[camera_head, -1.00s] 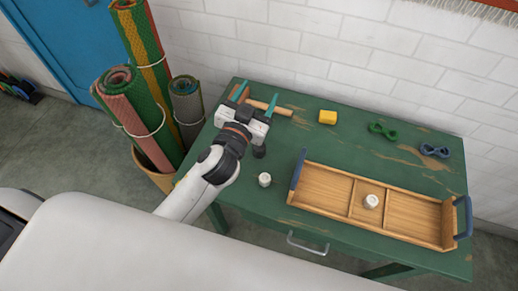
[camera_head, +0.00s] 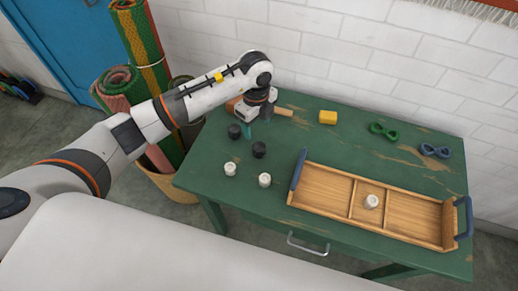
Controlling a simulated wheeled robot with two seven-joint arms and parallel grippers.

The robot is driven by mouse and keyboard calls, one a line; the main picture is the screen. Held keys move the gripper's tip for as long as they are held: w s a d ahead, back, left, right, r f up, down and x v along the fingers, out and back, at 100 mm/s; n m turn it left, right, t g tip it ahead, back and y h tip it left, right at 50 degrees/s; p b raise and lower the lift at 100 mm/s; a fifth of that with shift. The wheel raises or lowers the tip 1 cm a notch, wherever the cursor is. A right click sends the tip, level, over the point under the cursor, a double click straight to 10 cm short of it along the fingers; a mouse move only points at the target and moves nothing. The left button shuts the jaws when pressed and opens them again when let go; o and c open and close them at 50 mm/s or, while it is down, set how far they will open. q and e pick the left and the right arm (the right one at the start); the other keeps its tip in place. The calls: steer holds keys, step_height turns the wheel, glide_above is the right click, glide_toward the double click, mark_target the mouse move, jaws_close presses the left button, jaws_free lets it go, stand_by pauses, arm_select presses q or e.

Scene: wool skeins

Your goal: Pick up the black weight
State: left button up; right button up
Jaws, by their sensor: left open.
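Two black weights stand on the left part of the green table (camera_head: 340,142). One black weight (camera_head: 234,131) is farther left, and the other black weight (camera_head: 259,149) is a little nearer and to the right. My left gripper (camera_head: 259,123) is open, with teal fingers pointing down, just behind and between the two black weights. One finger appears close to both; I cannot tell whether it touches either. Nothing shows between the fingers. My right gripper is out of view.
White weights stand in front (camera_head: 230,169) and beside it (camera_head: 264,180). A wooden tray (camera_head: 325,188) with blue handles holds another white weight (camera_head: 371,201). A hammer (camera_head: 284,112) lies partly behind my gripper.

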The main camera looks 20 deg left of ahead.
arm_select(q)
glide_above(259, 146)
steer(key=f, duration=0.6)
steer(key=shift+a+p, duration=0.35)
steer(key=shift+s+d+f+p, duration=0.1)
steer(key=shift+d+f+p, duration=0.1)
steer(key=shift+f, duration=1.2)
steer(key=shift+d+f+p, duration=0.15)
steer(key=shift+d+f, duration=0.05)
steer(key=shift+f, duration=1.15)
steer(key=shift+c, duration=0.5)
steer(key=c, duration=1.2)
